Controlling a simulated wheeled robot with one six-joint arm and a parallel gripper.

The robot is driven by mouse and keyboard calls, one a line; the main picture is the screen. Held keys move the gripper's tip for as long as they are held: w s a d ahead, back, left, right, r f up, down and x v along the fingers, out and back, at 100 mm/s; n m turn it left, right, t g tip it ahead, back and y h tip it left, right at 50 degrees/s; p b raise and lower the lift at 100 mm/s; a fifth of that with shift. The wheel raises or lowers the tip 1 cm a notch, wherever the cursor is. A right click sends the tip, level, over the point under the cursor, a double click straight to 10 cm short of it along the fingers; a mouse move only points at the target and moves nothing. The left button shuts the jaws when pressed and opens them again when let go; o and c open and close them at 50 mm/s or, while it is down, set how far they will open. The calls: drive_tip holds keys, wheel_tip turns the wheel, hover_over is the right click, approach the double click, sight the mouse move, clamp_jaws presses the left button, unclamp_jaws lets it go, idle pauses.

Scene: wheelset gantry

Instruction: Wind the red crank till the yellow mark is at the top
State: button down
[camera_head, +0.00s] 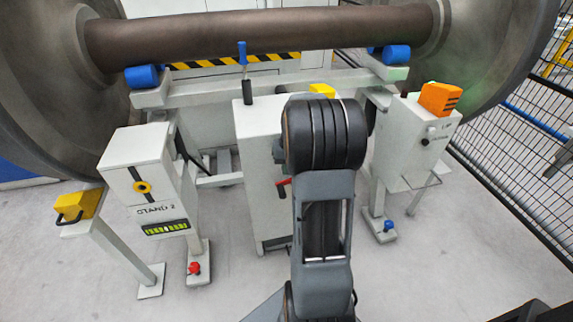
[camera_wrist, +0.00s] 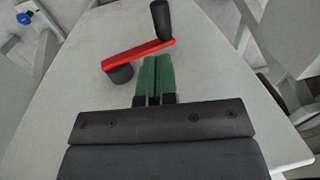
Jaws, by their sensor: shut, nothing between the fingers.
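The red crank (camera_wrist: 138,53) is on the pale front face of the middle cabinet. In the wrist view its red arm slopes up to the right, from a dark hub (camera_wrist: 120,73) at the lower left to a black handle (camera_wrist: 160,20) at the upper right. My gripper (camera_wrist: 155,62) has green fingers, shut and empty, with tips just below the red arm; I cannot tell whether they touch it. In the head view a bit of the crank (camera_head: 284,183) shows left of my arm, which hides the rest and my gripper. I cannot make out a yellow mark on the crank.
The middle cabinet (camera_head: 258,122) carries a blue-handled lever (camera_head: 242,54). A Stand 2 cabinet (camera_head: 135,148) with a yellow ring is at left, and a cabinet with an orange box (camera_head: 440,98) at right. The wheelset axle (camera_head: 260,30) spans behind. Floor is clear in front.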

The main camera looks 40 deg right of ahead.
sight(283, 190)
drive_tip(key=f, duration=0.2)
drive_tip(key=f+b, duration=0.1)
drive_tip(key=f, duration=0.2)
drive_tip(key=a+f+b, duration=0.1)
drive_tip(key=f, duration=0.2)
drive_tip(key=shift+w+f, duration=0.15)
drive_tip(key=shift+w, duration=0.1)
drive_tip(key=shift+f, duration=0.2)
drive_tip(key=shift+s+a+f, duration=0.1)
drive_tip(key=shift+f, duration=0.05)
